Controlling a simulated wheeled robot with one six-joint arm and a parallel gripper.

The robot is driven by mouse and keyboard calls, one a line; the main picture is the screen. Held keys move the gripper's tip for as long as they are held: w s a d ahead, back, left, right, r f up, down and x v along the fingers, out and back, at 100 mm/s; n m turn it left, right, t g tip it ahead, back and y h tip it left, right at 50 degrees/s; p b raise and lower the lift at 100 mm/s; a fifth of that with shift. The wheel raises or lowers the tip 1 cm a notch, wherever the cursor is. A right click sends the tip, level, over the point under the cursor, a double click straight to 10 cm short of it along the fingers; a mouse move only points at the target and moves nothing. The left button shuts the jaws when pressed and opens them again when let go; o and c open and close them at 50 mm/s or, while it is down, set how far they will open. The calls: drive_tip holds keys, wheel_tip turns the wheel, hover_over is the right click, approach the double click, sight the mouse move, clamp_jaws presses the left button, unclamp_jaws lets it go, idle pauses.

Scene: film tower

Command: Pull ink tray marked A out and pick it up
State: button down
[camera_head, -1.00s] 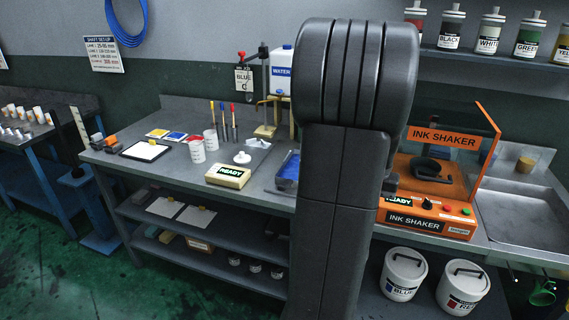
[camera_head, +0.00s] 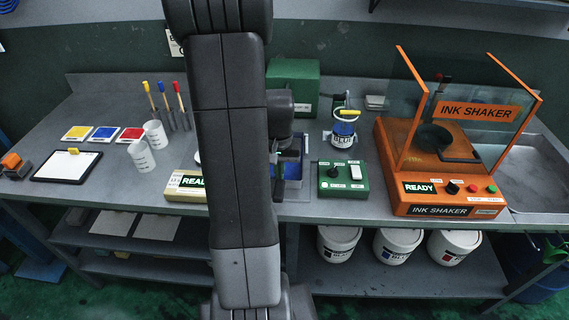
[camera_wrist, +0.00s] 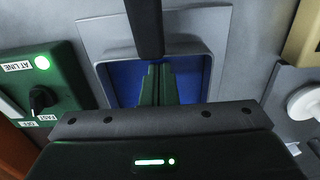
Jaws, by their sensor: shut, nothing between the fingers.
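The tray (camera_head: 299,151) is a grey-rimmed box with a blue inside on the bench, partly hidden behind my arm in the head view. In the wrist view the tray (camera_wrist: 207,72) lies right in front of my gripper (camera_wrist: 158,72). The fingers look dark green, close together, shut and empty, over the blue inside. Contact with the tray cannot be told. A dark upright bar crosses the tray's far edge in this view. In the head view my gripper (camera_head: 279,188) is at the tray's front. No letter A is readable.
A green control box (camera_head: 343,178) stands just right of the tray. The orange ink shaker (camera_head: 446,165) stands further right. A green block (camera_head: 294,84) is behind. White buckets (camera_head: 396,247) stand below.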

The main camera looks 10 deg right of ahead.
drive_tip(key=shift+s+a, duration=0.1)
drive_tip(key=shift+s, duration=0.05)
drive_tip(key=s, duration=0.2)
drive_tip(key=s+a, duration=0.1)
drive_tip(key=s, duration=0.2)
drive_tip(key=s+a+b, duration=0.1)
drive_tip(key=s, duration=0.1)
drive_tip(key=shift+s+a, duration=0.1)
drive_tip(key=shift+s, duration=0.15)
drive_tip(key=shift+w, duration=0.1)
